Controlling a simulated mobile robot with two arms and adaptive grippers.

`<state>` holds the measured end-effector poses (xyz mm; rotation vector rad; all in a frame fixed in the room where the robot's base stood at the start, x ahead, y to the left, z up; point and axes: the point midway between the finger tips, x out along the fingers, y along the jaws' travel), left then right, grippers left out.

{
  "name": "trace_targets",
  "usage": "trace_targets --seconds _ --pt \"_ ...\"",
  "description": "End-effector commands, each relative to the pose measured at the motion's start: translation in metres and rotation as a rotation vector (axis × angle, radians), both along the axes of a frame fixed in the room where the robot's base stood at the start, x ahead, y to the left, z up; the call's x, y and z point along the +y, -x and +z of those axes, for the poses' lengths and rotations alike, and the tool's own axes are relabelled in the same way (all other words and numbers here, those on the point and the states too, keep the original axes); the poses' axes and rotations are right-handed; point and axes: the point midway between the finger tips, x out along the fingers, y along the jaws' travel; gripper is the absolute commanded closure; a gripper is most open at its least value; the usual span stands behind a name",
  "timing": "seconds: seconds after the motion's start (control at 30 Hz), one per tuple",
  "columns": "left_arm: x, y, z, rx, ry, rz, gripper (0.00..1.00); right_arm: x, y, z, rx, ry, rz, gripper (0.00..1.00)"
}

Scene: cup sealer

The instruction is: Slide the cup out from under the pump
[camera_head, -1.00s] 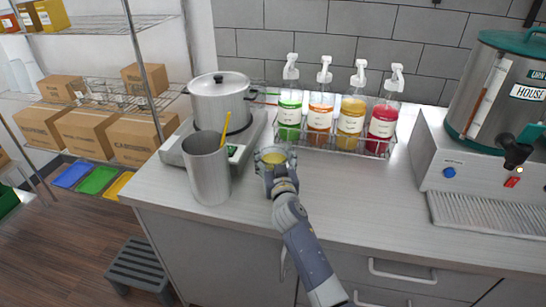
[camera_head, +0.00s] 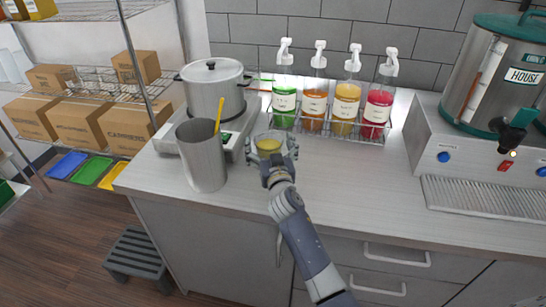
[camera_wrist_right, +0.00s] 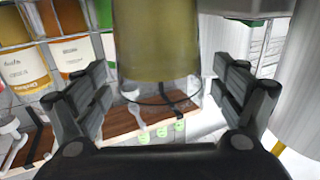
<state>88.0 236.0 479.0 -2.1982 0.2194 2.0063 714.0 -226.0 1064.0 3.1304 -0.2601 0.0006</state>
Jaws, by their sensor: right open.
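The clear cup (camera_head: 270,145) with yellow liquid stands on the counter, in front of and slightly left of the green-liquid pump bottle (camera_head: 284,98). It is clear of the pump spouts in the head view. My right gripper (camera_head: 275,152) is at the cup from the front, one finger on each side. In the right wrist view the cup (camera_wrist_right: 156,40) is between the open fingers (camera_wrist_right: 160,100), with a visible gap on both sides. The cup's near side is partly hidden by the gripper in the head view. My left gripper is not in view.
A steel pitcher (camera_head: 203,160) with a yellow stick stands close left of the cup. A pot (camera_head: 212,88) sits on a burner behind it. The wire rack (camera_head: 335,133) holds orange, yellow and red bottles too. An urn (camera_head: 505,75) stands at right. The counter right of my arm is clear.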

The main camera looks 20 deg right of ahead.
Motion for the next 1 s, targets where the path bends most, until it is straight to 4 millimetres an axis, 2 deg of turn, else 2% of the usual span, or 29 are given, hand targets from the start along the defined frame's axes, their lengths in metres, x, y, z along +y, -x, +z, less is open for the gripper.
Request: trace_targets --seconds 0.3,0.5,0.7,1.0 --pt "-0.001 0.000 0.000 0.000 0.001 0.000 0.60 0.010 0.060 -0.002 0.002 -0.003 0.001 0.11" --pt "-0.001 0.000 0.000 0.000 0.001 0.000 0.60 0.016 0.092 -0.001 0.003 -0.001 0.001 0.11" --pt "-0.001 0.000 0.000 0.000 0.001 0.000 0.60 0.018 0.106 0.000 0.001 -0.001 0.000 0.11" --pt "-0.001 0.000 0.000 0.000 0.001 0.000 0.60 0.018 0.107 0.000 0.001 0.000 0.000 0.11"
